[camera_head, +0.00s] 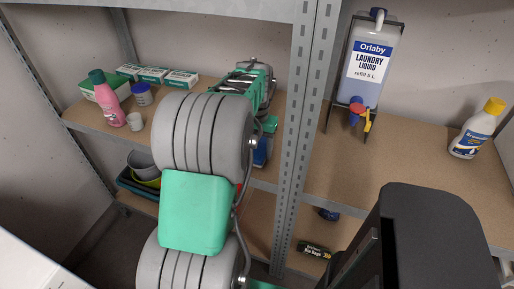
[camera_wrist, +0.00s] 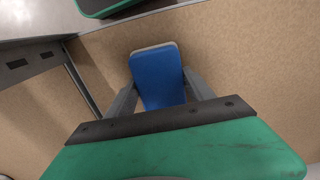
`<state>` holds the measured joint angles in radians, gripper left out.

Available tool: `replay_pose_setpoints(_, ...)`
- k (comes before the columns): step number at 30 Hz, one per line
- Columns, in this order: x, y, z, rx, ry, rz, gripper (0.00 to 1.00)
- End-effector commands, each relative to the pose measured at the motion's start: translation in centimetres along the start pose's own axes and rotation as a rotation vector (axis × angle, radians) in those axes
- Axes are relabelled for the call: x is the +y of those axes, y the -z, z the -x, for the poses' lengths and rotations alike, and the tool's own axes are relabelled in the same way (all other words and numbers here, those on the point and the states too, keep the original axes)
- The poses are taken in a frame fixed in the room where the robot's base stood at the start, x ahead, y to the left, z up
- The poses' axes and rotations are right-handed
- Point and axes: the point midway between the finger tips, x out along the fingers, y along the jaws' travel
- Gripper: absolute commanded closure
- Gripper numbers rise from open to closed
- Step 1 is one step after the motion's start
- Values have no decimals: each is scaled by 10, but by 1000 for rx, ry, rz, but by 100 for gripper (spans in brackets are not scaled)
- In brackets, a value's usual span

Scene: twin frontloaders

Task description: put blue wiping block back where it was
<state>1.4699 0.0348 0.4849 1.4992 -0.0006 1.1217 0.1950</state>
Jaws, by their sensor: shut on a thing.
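The blue wiping block (camera_wrist: 158,78) shows in the wrist view, with a pale layer along its far edge. My gripper (camera_wrist: 161,90) is shut on it, one grey finger against each side. Brown shelf board fills the view behind the block; I cannot tell whether they touch. In the head view, a blue patch (camera_head: 261,153) that looks like the block shows just right of my arm, near the front edge of the left shelf (camera_head: 190,90). My arm hides most of the gripper there.
A grey upright (camera_head: 297,130) stands close right of my arm. The right shelf holds a laundry liquid jug (camera_head: 370,65) and a yellow-capped bottle (camera_head: 478,130).

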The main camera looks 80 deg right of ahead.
Motion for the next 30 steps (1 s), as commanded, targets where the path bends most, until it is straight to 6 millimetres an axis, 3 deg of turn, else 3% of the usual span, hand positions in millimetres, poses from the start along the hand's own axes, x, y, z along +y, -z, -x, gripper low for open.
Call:
replay_pose_setpoints(1, 0, 0, -3, -1, 0, 0, 77)
replay_pose_setpoints(2, 0, 0, -2, -1, 0, 0, 36)
replay_pose_setpoints(9, 0, 0, -2, -1, 0, 0, 17)
replay_pose_setpoints(19, 0, 0, 8, 1, 0, 0, 17)
replay_pose_setpoints(27, 0, 1, 61, 3, 1, 0, 17)
replay_pose_setpoints(30, 0, 0, 73, 0, 0, 0, 17)
